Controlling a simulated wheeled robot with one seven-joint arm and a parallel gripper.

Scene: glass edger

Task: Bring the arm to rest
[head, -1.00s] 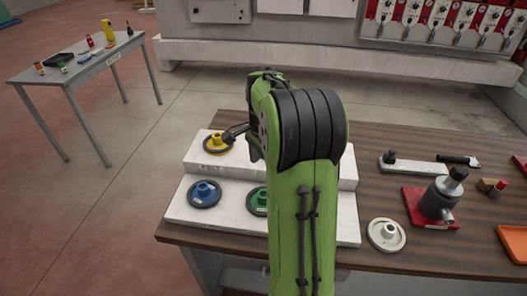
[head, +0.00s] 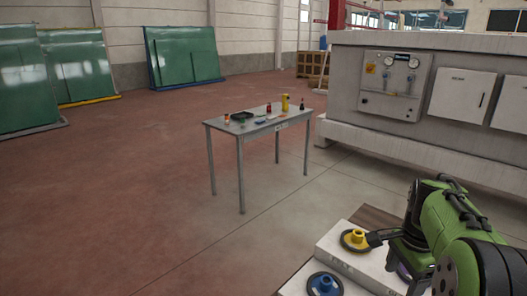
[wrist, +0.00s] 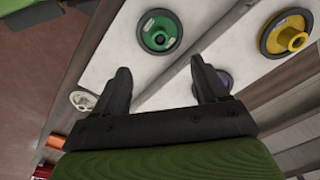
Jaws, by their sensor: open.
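My gripper (wrist: 160,72) is open, its two black fingers apart in the wrist view with nothing between them. It hangs above a white stepped block (head: 340,243) that holds grinding wheels. In the wrist view a green wheel (wrist: 160,32) lies beyond the fingertips, a yellow wheel (wrist: 287,35) is at upper right, and a purple wheel (wrist: 224,80) is partly hidden by the right finger. In the head view my green arm enters at lower right, bent, with its black gripper end near the yellow wheel (head: 355,240). A blue wheel (head: 324,284) sits on the lower step.
A pale wheel (wrist: 82,101) lies left of the fingers. A grey side table (head: 258,126) with small bottles stands across the floor. A large grey machine (head: 395,90) is behind the bench. Green glass sheets (head: 185,56) lean at the back. The floor at left is clear.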

